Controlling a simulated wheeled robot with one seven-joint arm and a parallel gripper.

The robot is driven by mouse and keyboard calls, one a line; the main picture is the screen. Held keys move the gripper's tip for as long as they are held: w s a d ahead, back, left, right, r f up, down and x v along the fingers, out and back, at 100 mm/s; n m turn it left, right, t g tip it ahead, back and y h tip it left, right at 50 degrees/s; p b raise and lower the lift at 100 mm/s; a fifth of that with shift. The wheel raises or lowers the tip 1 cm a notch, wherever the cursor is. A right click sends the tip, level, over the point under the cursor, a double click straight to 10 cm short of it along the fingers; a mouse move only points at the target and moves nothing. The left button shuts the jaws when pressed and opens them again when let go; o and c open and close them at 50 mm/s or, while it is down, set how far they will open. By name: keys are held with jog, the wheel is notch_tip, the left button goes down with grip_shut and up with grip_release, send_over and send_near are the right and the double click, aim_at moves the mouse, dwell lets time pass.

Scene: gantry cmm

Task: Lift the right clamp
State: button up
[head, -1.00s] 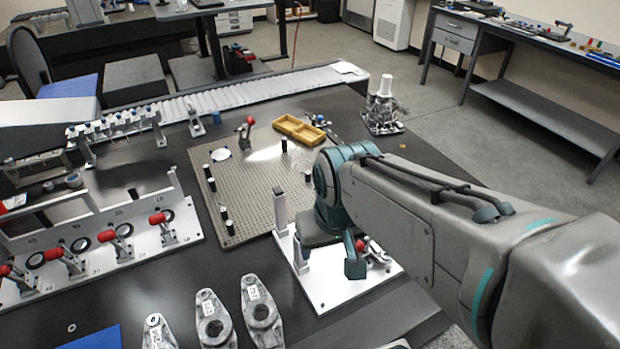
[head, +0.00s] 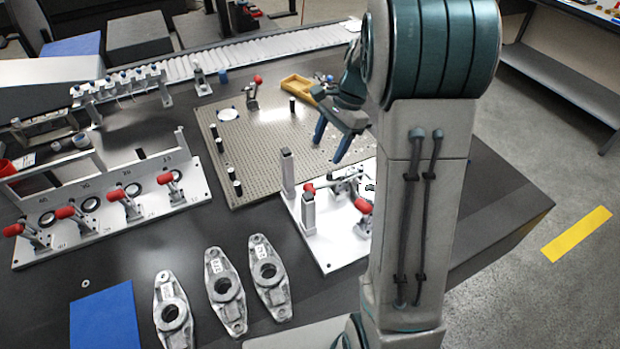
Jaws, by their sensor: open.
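A white fixture plate (head: 335,248) stands at the table's right side with upright posts and two red-handled clamps. The right clamp's red handle (head: 364,206) shows beside my arm, and the rest of that clamp is partly hidden behind it. The left clamp's red handle (head: 309,188) lies low near the posts, with its metal lever running to the right. My gripper (head: 327,153) is open and empty, its two dark blue fingers pointing down. In the picture it appears above and left of the right clamp, over the perforated plate; its height is unclear.
Several grey metal brackets (head: 222,290) lie in front. A rack with red-handled clamps (head: 120,215) stands at left. Bare dark table lies between rack and plates.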

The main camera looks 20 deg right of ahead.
aim_at(310, 186)
jog(key=a+f, duration=0.1)
jog(key=f, duration=0.4)
jog(key=w+a+f+m, duration=0.1)
jog(key=f, duration=0.4)
jog(key=a+f+m, duration=0.1)
jog(key=f, duration=0.4)
jog(key=shift+w+a+y, duration=0.3)
jog(key=shift+a+y, duration=0.1)
